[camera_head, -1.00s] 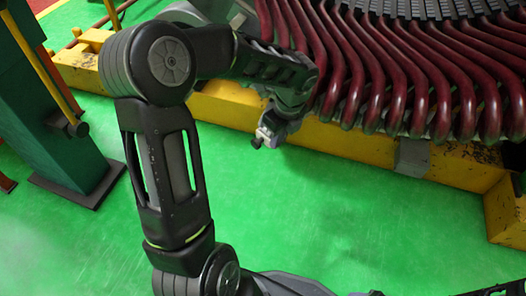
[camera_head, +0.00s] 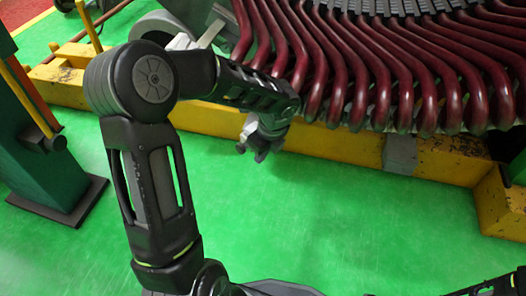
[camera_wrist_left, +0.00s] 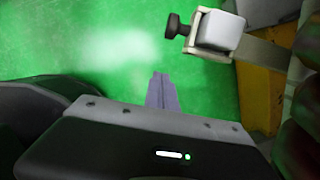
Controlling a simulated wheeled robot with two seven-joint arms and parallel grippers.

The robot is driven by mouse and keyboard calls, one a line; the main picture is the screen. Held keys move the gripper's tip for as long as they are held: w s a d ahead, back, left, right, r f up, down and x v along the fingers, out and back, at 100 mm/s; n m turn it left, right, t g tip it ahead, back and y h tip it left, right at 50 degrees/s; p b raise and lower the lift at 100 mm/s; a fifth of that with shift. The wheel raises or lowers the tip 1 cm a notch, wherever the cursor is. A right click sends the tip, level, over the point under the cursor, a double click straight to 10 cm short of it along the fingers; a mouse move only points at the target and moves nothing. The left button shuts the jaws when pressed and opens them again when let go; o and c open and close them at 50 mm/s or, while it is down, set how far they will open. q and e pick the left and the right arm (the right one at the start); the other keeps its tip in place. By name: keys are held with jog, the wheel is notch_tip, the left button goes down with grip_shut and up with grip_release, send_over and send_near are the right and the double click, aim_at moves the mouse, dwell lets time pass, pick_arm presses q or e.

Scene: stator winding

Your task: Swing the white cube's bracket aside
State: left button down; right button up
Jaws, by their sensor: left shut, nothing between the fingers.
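The white cube (camera_wrist_left: 220,31) sits in a metal bracket (camera_wrist_left: 205,48) with a dark knob (camera_wrist_left: 177,27) on its left, at the top of the left wrist view. A flat strip runs right from the bracket toward the yellow base. In the head view, the cube with its bracket appears as a small pale piece (camera_head: 249,128) just below the red coils, partly hidden by my gripper. My left gripper (camera_wrist_left: 162,92) is shut and empty. In the wrist view its fingertips are apart from the cube, below and left of it. In the head view my left gripper (camera_head: 262,154) overlaps the pale piece.
Thick dark red coils (camera_head: 335,75) fill the upper right. A yellow base beam (camera_head: 340,145) with a grey block (camera_head: 400,153) runs below them. A green post (camera_head: 40,165) stands at the left. The green floor (camera_head: 330,220) in front is clear.

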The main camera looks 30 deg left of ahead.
pick_arm(q)
jog(key=a, duration=0.1)
jog(key=a+f+b, duration=0.1)
jog(key=a, duration=0.1)
jog(key=a+f+b, duration=0.1)
jog(key=shift+w+a+f, duration=0.15)
jog(key=shift+w+a, duration=0.2)
jog(key=shift+w, duration=0.05)
jog(key=w+a+p, duration=0.1)
jog(key=a+p, duration=0.2)
jog(key=a, duration=0.4)
jog(key=shift+p, duration=0.3)
jog(key=shift+w, duration=0.1)
